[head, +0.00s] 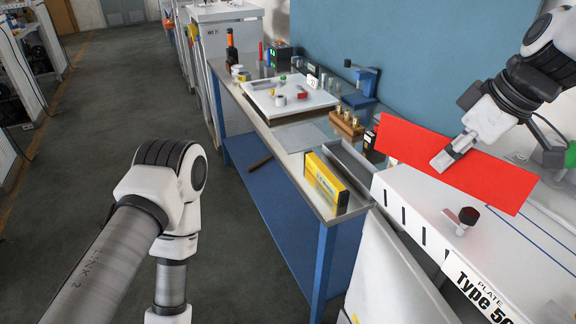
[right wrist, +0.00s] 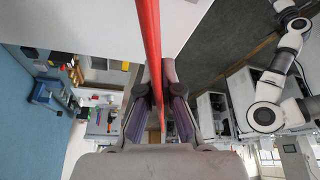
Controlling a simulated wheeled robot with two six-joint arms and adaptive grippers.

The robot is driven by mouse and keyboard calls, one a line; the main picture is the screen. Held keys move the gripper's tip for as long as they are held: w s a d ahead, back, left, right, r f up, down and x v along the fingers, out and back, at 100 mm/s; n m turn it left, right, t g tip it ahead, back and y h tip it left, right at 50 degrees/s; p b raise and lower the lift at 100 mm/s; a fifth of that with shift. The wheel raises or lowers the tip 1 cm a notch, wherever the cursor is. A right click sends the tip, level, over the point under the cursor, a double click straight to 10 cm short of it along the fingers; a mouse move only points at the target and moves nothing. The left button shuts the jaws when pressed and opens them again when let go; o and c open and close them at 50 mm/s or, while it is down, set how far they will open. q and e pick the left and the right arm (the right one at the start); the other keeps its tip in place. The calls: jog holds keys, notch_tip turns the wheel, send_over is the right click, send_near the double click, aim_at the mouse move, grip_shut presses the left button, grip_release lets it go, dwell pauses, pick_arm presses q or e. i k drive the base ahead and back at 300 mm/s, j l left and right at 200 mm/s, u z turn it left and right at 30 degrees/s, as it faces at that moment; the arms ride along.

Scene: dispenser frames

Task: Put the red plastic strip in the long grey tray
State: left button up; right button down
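The red plastic strip (head: 455,166) is a long flat bright red piece. My right gripper (head: 444,160) is shut on it near its middle and holds it up over the white machine's top at the right. In the right wrist view the strip (right wrist: 149,40) shows edge-on between the two fingers (right wrist: 155,78). A long grey tray (head: 347,160) lies on the bench behind the yellow box, left of and below the strip; its right end is close to the white machine. My left arm shows at the lower left of the head view, but its gripper is out of the picture.
A yellow box (head: 326,184) stands at the bench's front edge, beside the tray. A wooden block with brass pieces (head: 347,124) is behind. A white board with small parts (head: 290,98) lies farther off. The white machine (head: 400,190) has a dark knob (head: 468,215) on top.

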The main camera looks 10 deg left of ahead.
aim_at(354, 169)
jog(key=j+u, duration=0.4)
jog(key=i+j+u, duration=0.15)
jog(key=j+u, duration=0.15)
jog(key=u, duration=0.15)
jog(key=i+j+u, duration=0.15)
jog(key=u, duration=0.25)
jog(key=i+j+z, duration=0.1)
jog(key=i+z, duration=0.3)
jog(key=i+j+z, duration=0.25)
jog(key=i+z, duration=0.2)
jog(key=i, duration=0.2)
jog(key=i+l+z, duration=0.55)
